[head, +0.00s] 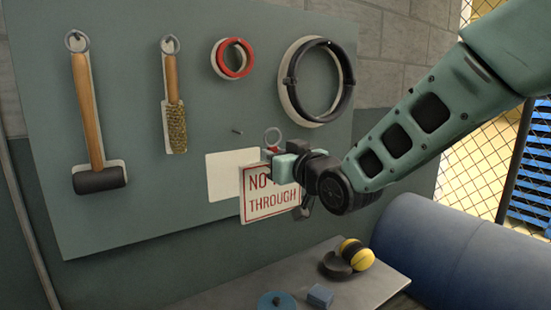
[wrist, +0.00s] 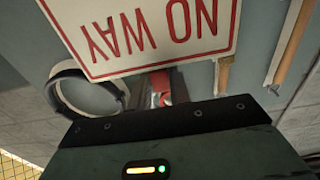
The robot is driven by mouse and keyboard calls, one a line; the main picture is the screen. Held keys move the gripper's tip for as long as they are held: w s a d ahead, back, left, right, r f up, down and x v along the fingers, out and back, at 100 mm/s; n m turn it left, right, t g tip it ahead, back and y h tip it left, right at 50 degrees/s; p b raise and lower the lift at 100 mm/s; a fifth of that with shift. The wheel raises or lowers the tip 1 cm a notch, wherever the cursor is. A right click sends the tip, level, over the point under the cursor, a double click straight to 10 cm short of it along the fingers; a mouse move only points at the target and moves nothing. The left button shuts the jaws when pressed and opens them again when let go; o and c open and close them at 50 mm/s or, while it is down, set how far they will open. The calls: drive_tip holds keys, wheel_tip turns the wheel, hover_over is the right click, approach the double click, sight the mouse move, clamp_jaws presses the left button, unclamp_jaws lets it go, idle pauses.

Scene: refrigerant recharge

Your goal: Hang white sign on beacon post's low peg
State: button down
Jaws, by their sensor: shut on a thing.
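The white sign (head: 262,204) has red lettering and a red border, with "NO" and "THROUGH" readable in the head view. A metal ring (head: 273,137) shows just above its top edge. My gripper (head: 281,160) is shut on the sign near its top and covers part of the lettering. The sign hangs roughly upright in front of the tool board. In the wrist view the sign (wrist: 150,35) appears upside down, with "NO WAY" readable. The beacon post and its low peg are not in view in either picture.
The tool board (head: 140,215) holds a mallet (head: 88,120), a brush (head: 174,110), a red ring (head: 236,60) and a black coil (head: 326,80). A bare peg (head: 237,130) sits above a white sign-shaped patch (head: 222,178). Below are a bench (head: 385,280) and blue tank (head: 450,245).

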drive_tip(key=b+v, duration=0.3)
drive_tip(key=v, duration=0.6)
idle(1.1)
